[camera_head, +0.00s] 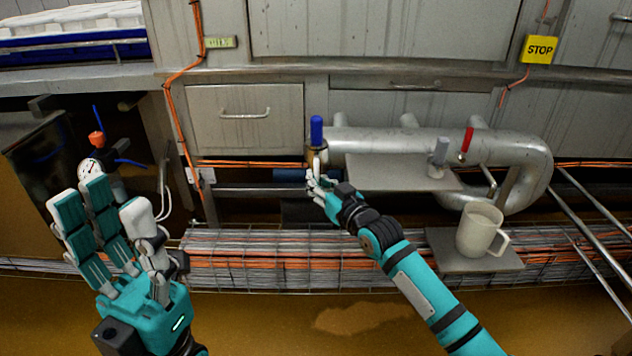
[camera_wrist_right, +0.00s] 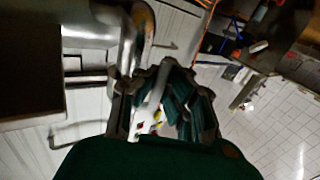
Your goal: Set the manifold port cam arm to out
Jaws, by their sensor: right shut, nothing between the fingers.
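The manifold is a thick grey metal pipe (camera_head: 385,142) that runs along the wall and bends back at the right. A blue upright handle (camera_head: 316,130) stands at its left end, above a brass-coloured fitting. A red lever (camera_head: 466,140) and a grey upright piece (camera_head: 438,153) are further right. I cannot tell which of these is the cam arm. My right gripper (camera_head: 318,182) is shut and empty just below the blue handle; contact is unclear. In the right wrist view its fingers (camera_wrist_right: 165,92) are close together, near the curved pipe (camera_wrist_right: 135,45). My left gripper (camera_head: 103,200) is open and empty, far left.
A grey shelf plate (camera_head: 385,172) lies in front of the pipe, right of my right gripper. A white mug (camera_head: 479,230) stands on a lower plate. A cable tray (camera_head: 300,270) runs below. A gauge (camera_head: 90,168) and a dark container (camera_head: 40,165) are behind my left gripper.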

